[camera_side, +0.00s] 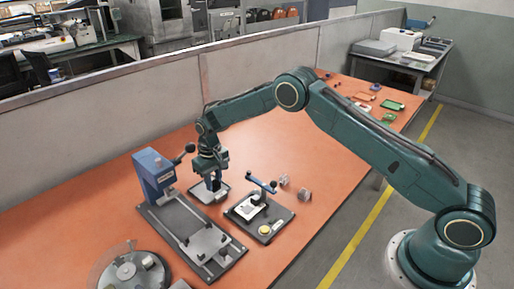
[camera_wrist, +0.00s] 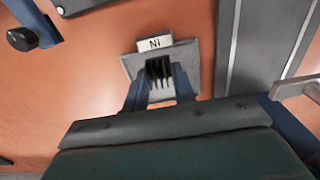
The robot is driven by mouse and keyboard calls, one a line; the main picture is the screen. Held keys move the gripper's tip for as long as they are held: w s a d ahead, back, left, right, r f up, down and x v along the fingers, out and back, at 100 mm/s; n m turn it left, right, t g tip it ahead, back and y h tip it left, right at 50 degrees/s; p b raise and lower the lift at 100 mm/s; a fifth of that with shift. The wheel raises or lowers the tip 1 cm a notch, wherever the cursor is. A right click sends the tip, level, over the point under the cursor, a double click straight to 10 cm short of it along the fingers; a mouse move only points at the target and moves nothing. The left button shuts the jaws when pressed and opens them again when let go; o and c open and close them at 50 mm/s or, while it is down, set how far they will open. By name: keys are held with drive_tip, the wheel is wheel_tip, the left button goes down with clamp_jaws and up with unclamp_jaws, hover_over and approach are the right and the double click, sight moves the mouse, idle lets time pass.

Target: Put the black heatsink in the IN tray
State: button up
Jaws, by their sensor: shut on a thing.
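The black heatsink (camera_wrist: 158,70) with its fins shows in the wrist view between the two blue fingers of my gripper (camera_wrist: 157,88). The gripper is shut on it. The IN tray (camera_wrist: 130,66) is a small grey tray with a white label, upside down in this view, directly behind and below the heatsink. In the side view my gripper (camera_side: 214,184) points down over the IN tray (camera_side: 200,193). The heatsink is small and dark there, at the fingertips. I cannot tell whether it touches the tray floor.
A blue press (camera_side: 155,172) on a long grey base stands left of the tray. A fixture with a blue lever (camera_side: 262,186) stands to the right. A round turntable (camera_side: 132,270) is at the front left. Several small parts lie at the far right of the orange bench.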

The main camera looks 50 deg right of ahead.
sight(214, 182)
drive_tip(key=shift+f, duration=1)
drive_tip(key=shift+f, duration=0.1)
drive_tip(key=o, duration=0.8)
drive_tip(key=shift+o, duration=0.2)
wheel_tip(214, 182, up, 11)
drive_tip(key=shift+f, duration=0.1)
drive_tip(key=shift+r, duration=0.7)
